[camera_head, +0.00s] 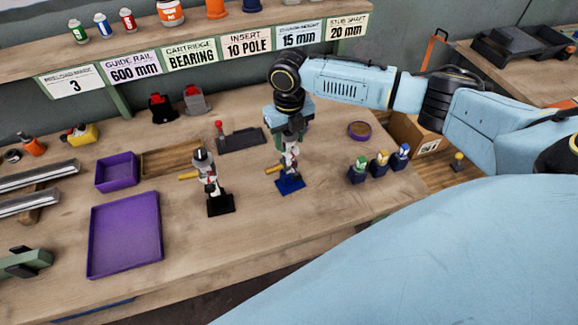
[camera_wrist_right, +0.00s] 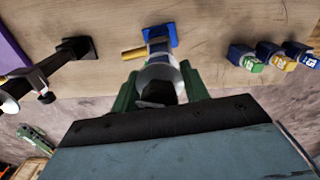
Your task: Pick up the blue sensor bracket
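The blue sensor bracket (camera_head: 290,184) stands upright on the table, with a flat blue base, a pale upper part and a yellow handle to its left. In the right wrist view its blue base (camera_wrist_right: 159,36) shows at the top. My right gripper (camera_head: 287,146) is above it, pointing down. In the right wrist view the green fingers of the gripper (camera_wrist_right: 160,78) stand apart on either side of the bracket's upper part. Whether they touch it is hard to tell. My left gripper is not recognisable in either view.
A similar bracket with a black base (camera_head: 220,205) stands close on the left. Several small coloured-top blocks (camera_head: 381,165) stand on the right. A large purple tray (camera_head: 125,268) and a smaller purple bin (camera_head: 117,171) are at left. A labelled shelf (camera_head: 225,35) runs behind.

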